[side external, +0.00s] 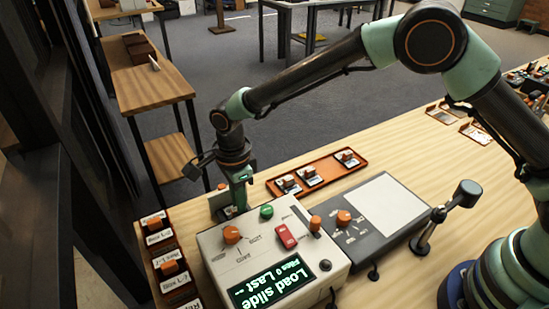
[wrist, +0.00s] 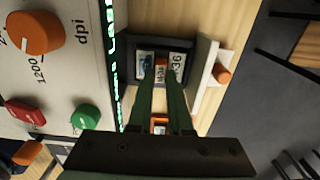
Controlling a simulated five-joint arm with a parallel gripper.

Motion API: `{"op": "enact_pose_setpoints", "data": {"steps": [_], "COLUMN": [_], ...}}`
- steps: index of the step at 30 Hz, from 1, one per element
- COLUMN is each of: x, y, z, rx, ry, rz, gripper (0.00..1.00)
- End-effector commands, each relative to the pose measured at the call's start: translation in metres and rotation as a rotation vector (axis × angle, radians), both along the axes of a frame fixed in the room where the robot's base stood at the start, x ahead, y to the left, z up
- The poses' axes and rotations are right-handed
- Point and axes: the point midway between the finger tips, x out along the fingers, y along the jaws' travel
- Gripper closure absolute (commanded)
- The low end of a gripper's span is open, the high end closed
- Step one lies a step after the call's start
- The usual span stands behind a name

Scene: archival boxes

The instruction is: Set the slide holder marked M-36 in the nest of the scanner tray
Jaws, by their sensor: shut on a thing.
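The slide holder marked with a "36" ending (wrist: 176,62) is pale, with an orange grip in its middle. My gripper (wrist: 160,76) is shut on this grip; the fingers cover part of the label. The holder shows within the dark frame of the scanner tray's nest (wrist: 134,72); I cannot tell if it is fully seated. In the side external view my gripper (side external: 240,200) points down just behind the scanner (side external: 215,250), and the scanner body hides the holder and most of the nest. The scanner's screen (side external: 270,286) reads "Load slide".
An orange tray (side external: 328,165) with several slide holders stands behind the scanner. A white upright plate (wrist: 205,72) with an orange knob stands close beside the nest. Labelled boxes (side external: 160,238) line the left table edge. A dark device with a white panel (side external: 390,207) is at right.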

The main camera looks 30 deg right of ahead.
Motion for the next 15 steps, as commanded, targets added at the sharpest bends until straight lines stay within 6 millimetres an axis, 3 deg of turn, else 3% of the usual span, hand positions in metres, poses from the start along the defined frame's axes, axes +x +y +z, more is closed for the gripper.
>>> {"op": "enact_pose_setpoints", "data": {"steps": [13,14,15], "x": [0.0004,0.0004,0.0003], "y": [0.0002,0.0002,0.0002], "z": [0.0006,0.0006,0.0006], "rx": [0.001,0.001,0.000], "ry": [-0.001,-0.001,-0.001], "rz": [0.000,0.000,0.000], "gripper": [1.00,0.71,0.56]}}
